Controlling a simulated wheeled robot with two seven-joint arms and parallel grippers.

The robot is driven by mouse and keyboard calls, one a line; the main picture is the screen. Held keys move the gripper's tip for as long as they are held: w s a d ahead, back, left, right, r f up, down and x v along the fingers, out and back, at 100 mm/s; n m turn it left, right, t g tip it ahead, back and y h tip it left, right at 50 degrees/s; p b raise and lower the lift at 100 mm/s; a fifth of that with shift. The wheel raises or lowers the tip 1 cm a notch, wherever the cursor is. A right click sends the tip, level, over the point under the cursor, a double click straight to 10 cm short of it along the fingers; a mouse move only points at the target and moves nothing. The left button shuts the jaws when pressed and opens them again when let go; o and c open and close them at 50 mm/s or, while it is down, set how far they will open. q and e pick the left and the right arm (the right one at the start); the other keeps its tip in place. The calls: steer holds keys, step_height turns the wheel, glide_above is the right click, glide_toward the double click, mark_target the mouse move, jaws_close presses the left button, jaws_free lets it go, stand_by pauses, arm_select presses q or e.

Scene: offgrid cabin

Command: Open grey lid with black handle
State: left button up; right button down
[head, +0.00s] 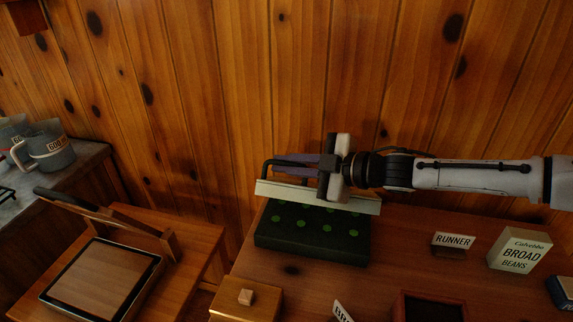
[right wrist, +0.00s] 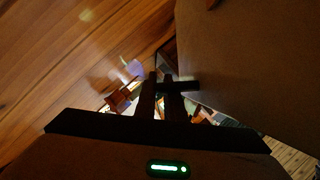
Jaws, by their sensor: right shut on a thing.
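The grey lid (head: 330,201) shows in the head view as a pale strip, raised over the back of a dark green tray (head: 300,245). Green dots show in the open tray below it. The black handle (head: 267,168) stands out from the lid. My right gripper (head: 297,165) comes in from the right and is shut on the handle. In the right wrist view my gripper's fingers (right wrist: 164,98) close on a dark bar, and a large dim brownish surface fills the right side. My left gripper is out of view.
A wooden box with a knob (head: 246,298) stands in front of the tray. The plank wall (head: 230,90) is close behind. A side table at left holds a framed board (head: 100,280); mugs (head: 47,150) stand beyond.

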steer(key=c, duration=2.1)
jaws_free()
steer(key=shift+s+a+r, duration=0.1)
steer(key=shift+a, duration=0.1)
steer(key=shift+d, duration=0.15)
steer(key=v, duration=1)
